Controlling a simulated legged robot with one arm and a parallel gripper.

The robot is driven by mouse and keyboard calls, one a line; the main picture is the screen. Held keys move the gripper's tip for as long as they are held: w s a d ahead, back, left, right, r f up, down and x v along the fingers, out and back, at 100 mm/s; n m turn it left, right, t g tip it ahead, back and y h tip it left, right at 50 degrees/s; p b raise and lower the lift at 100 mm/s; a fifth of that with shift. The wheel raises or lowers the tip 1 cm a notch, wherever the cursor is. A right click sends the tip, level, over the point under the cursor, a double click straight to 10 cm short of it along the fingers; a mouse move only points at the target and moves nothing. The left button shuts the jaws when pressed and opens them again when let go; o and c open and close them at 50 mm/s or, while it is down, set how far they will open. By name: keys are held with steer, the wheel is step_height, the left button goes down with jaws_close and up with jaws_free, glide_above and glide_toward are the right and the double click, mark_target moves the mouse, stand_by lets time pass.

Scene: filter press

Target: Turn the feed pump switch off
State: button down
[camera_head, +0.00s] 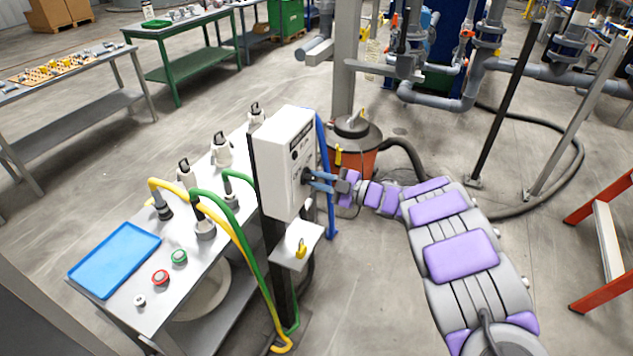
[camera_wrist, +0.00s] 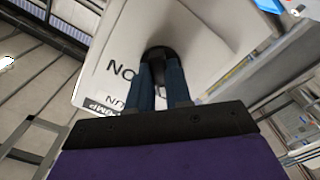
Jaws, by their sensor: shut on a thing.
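The feed pump switch is a dark round knob on the face of a white control box (camera_head: 288,150). In the wrist view the knob (camera_wrist: 158,52) sits at the far end of my fingers. My gripper (camera_head: 313,180) comes from the right, with its two blue fingers reaching the box face. It is shut on the switch, with one finger on each side of its handle. My gripper (camera_wrist: 163,75) hides much of the handle, so I cannot tell its exact angle. Large black letters and part of a PUMP label (camera_wrist: 102,107) show beside the fingers.
A metal bench (camera_head: 185,270) with hoses and a blue tray (camera_head: 115,258) stands left of the box. A small shelf (camera_head: 298,250) with a yellow item juts out below it. A drum (camera_head: 355,145) stands behind my gripper.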

steer(key=shift+f, duration=0.1)
steer(key=c, duration=1.5)
jaws_free()
steer(key=o, duration=0.4)
steer(key=shift+s+d, duration=0.1)
steer(key=shift+d, duration=0.2)
steer(key=shift+o, duration=0.3)
steer(key=shift+a, duration=0.1)
steer(key=p+v, duration=0.3)
steer(key=v, duration=1.4)
steer(key=shift+d, duration=0.25)
